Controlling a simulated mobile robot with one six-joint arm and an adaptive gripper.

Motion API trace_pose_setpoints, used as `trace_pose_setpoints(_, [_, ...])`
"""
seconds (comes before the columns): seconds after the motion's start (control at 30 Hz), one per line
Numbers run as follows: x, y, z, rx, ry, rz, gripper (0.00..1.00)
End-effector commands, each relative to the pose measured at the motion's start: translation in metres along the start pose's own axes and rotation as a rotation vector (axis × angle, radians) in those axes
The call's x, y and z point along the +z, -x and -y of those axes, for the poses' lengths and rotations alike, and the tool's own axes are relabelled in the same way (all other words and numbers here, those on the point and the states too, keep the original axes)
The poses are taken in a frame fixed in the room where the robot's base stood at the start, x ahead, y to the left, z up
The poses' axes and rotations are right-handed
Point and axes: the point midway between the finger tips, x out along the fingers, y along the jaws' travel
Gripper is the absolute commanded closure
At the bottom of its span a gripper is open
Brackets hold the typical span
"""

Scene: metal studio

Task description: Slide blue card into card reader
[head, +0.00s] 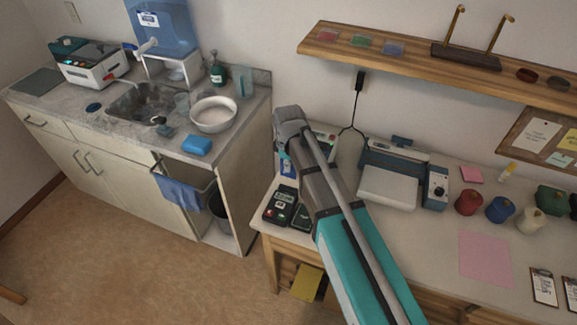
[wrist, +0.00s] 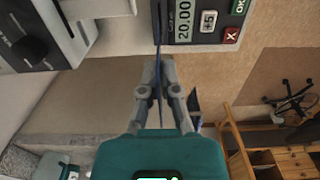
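In the wrist view my gripper (wrist: 158,68) is shut on a thin blue card (wrist: 157,25), seen almost edge-on as a dark blue line. The card reader (wrist: 208,22) is at the top right of that view, with a lit "20.00" display and +5, OK and X keys. The card runs along the reader's left side; whether it is in a slot or only beside it, I cannot tell. In the head view my arm hides the fingers and the card. A dark keypad device (head: 280,206) lies near the table's front left corner, just below my wrist.
A white device with a black knob (wrist: 28,45) is left of the card in the wrist view. A second dark device (head: 302,217), a grey-blue machine (head: 390,185) and several lidded pots stand on the table (head: 430,235). A wall shelf (head: 440,70) hangs behind.

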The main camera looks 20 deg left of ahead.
Motion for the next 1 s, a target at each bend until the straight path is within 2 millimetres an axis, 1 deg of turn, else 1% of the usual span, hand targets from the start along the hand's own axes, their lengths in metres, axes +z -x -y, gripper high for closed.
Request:
trace_pose_setpoints(0.27, [0.0, -0.014, 0.0, 0.0, 0.0, 0.0, 1.0])
trace_pose_setpoints(0.7, [-0.001, -0.043, 0.001, 0.0, 0.001, 0.0, 1.0])
trace_pose_setpoints(1.0, [-0.001, -0.051, 0.001, 0.0, 0.002, 0.0, 1.0])
